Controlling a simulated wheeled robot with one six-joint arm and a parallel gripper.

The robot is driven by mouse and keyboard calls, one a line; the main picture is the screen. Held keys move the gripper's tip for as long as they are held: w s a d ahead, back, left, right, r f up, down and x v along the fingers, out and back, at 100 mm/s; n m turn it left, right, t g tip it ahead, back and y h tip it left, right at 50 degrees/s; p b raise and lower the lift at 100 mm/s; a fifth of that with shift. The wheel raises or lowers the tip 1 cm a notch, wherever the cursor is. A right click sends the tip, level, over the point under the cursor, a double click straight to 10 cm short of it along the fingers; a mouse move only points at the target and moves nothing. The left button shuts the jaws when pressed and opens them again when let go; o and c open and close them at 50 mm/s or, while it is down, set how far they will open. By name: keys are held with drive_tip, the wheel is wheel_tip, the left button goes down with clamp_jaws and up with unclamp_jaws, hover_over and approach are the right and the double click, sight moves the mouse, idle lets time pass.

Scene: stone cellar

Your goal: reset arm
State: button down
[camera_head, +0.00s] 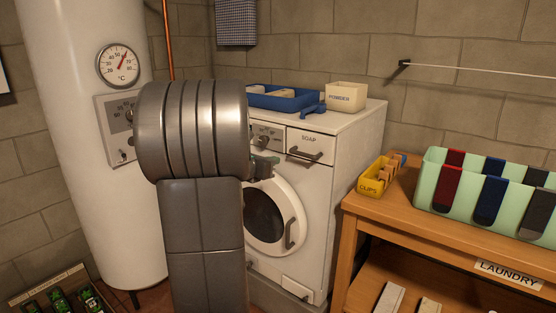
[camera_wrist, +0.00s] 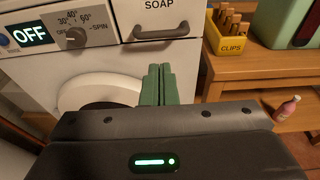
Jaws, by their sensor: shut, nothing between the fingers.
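My gripper (camera_wrist: 158,84) shows in the wrist view as two green fingers pressed together with nothing between them. The fingers point toward the front of the white washing machine (camera_wrist: 205,62), below its soap drawer and beside the round door. In the head view my grey arm stands folded in front of the machine (camera_head: 345,150) and hides its left part.
A wooden table (camera_head: 350,215) stands at the right, with a yellow clips box (camera_head: 370,187) and a mint-green sock box (camera_head: 435,187). A blue tray (camera_head: 283,99) and powder box (camera_head: 346,95) sit on the machine. A white boiler (camera_head: 75,120) stands left; a bottle crate (camera_head: 20,302) is below.

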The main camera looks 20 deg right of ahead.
sight(301, 154)
drive_tip(key=shift+s+a, duration=0.15)
drive_tip(key=shift+a, duration=0.05)
drive_tip(key=x, duration=1.3)
drive_tip(key=shift+d, duration=0.2)
